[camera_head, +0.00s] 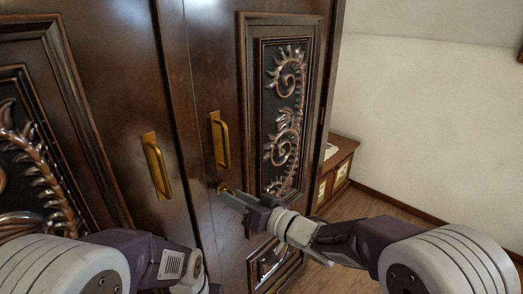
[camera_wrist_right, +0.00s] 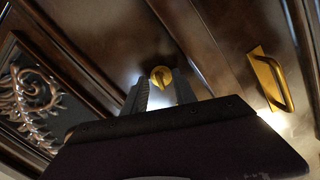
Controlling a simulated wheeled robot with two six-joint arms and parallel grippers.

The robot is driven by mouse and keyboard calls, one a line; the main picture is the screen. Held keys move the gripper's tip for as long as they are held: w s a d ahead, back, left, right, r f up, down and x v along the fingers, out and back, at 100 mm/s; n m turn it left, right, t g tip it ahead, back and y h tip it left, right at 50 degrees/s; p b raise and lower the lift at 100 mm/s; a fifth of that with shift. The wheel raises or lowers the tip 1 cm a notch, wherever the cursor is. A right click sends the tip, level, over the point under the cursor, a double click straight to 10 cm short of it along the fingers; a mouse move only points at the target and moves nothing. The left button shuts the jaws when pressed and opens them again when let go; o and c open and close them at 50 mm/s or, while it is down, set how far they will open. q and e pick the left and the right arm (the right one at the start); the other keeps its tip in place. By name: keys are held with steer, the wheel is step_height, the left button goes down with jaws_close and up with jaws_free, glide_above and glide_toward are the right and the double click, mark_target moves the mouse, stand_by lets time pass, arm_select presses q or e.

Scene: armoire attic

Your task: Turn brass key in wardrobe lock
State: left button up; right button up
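The dark carved wardrobe (camera_head: 200,60) fills the left and middle of the head view. A small brass piece at its lock, likely the key (camera_head: 223,187), sits below the right-hand door handle. It also shows in the right wrist view as a rounded brass key head (camera_wrist_right: 161,76). My right gripper (camera_head: 228,196) is at the lock, its fingertips close to the brass piece. In the right wrist view its two fingers (camera_wrist_right: 162,92) stand apart with the key head seen between their tips; contact cannot be told. My left arm enters at lower left, its fingers outside the picture.
Two brass door handles stand out from the doors, one on the left door (camera_head: 157,166) and one on the right door (camera_head: 221,141), just above the lock. A low wooden cabinet (camera_head: 340,165) stands to the right. The wooden floor (camera_head: 375,205) is bare there.

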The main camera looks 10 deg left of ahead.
steer(key=f+b+v, duration=0.1)
steer(key=b+v, duration=0.4)
steer(key=v, duration=0.3)
steer(key=w+d+f+m+t+h, duration=0.1)
steer(key=w+d+f+m+h, duration=0.1)
steer(key=d+f+m+h, duration=0.5)
steer(key=w+d+f+m+h, duration=0.25)
steer(key=d+f+h, duration=0.25)
steer(key=d+f, duration=0.55)
steer(key=s+d+f+n+g+h, duration=0.1)
steer(key=s+d+f+g, duration=0.3)
steer(key=s, duration=0.5)
steer(key=s+d+f+n+g+h, duration=0.1)
steer(key=s+d+f+n+g, duration=0.1)
steer(key=s+f+g, duration=0.55)
step_height(320, 180, up, 30)
steer(key=s+t+p, duration=0.1)
steer(key=t+p, duration=0.1)
steer(key=p, duration=2.6)
steer(key=shift+s+p, duration=0.3)
steer(key=shift+p, duration=0.1)
steer(key=shift+f, duration=0.25)
